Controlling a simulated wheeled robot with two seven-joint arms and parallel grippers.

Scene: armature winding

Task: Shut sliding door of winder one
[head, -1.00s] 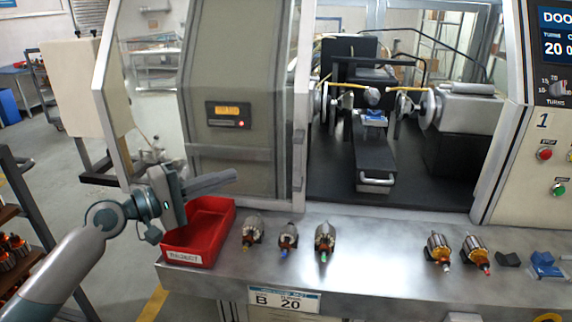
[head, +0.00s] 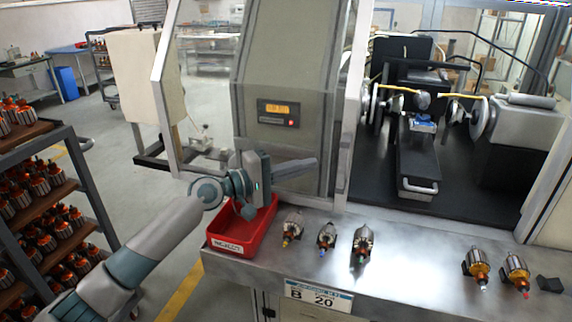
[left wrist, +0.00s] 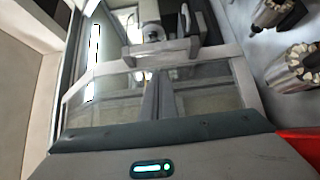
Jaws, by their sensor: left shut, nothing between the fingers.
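Winder one stands open in the head view. Its sliding door (head: 352,110) is a framed panel drawn to the left, with its upright edge at the left side of the opening. The winding station (head: 418,150) inside is exposed. My left gripper (head: 312,164) is shut and empty. It is above and behind the red bin, in front of the grey cabinet front and left of the door's edge. I cannot tell whether it touches the door. The left wrist view shows the gripper's shut fingers (left wrist: 158,95) before a glazed frame (left wrist: 210,90). My right gripper is not in view.
The red reject bin (head: 240,232) sits at the left end of the steel ledge (head: 400,270). Several armatures (head: 360,243) lie along the ledge. A rack of armatures (head: 60,215) stands at the left. The ledge before the opening's middle is clear.

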